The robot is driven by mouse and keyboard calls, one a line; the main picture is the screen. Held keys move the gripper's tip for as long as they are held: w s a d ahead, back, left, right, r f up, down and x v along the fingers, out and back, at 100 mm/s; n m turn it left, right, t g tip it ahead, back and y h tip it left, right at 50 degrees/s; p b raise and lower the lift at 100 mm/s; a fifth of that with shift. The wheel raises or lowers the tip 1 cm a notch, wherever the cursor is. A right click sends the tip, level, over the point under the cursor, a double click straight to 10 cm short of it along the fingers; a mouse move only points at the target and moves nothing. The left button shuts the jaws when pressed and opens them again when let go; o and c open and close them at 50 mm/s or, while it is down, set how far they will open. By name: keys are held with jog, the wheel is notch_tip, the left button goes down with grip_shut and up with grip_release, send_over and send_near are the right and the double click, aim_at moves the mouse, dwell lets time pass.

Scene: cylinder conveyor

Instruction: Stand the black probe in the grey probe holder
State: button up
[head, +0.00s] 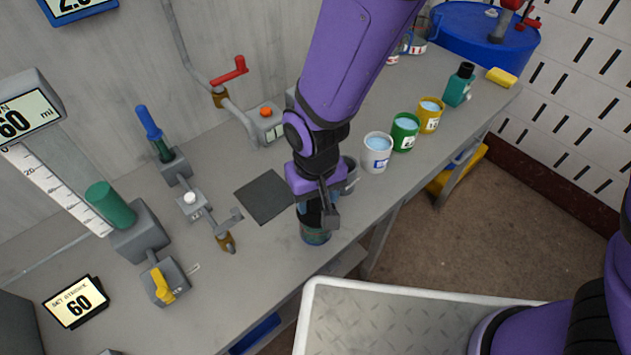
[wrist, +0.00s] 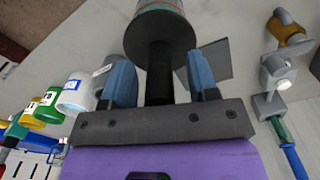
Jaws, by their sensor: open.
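The black probe (wrist: 159,76) shows in the wrist view as a dark shaft, joined to or standing in a wide round body with a teal patterned side (wrist: 160,6). In the head view this teal body (head: 315,236) sits on the bench near its front edge, under my gripper (head: 318,208). My gripper is open. In the wrist view its blue fingers (wrist: 158,70) are on either side of the shaft, with narrow gaps. A grey cup-like piece (head: 350,174), perhaps the probe holder, stands just right of my gripper, partly hidden by it.
A dark square plate (head: 264,197) lies left of my gripper. A white cup (head: 377,151), green cup (head: 404,132) and yellow cup (head: 430,115) line the bench to the right. Valves and a green cylinder (head: 110,205) occupy the left. A white-rimmed tray (head: 420,287) is in front.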

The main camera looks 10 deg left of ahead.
jog(key=shift+f, duration=0.45)
grip_shut()
jog(key=shift+r, duration=2.5)
jog(key=shift+r, duration=2.4)
jog(key=shift+w, duration=0.1)
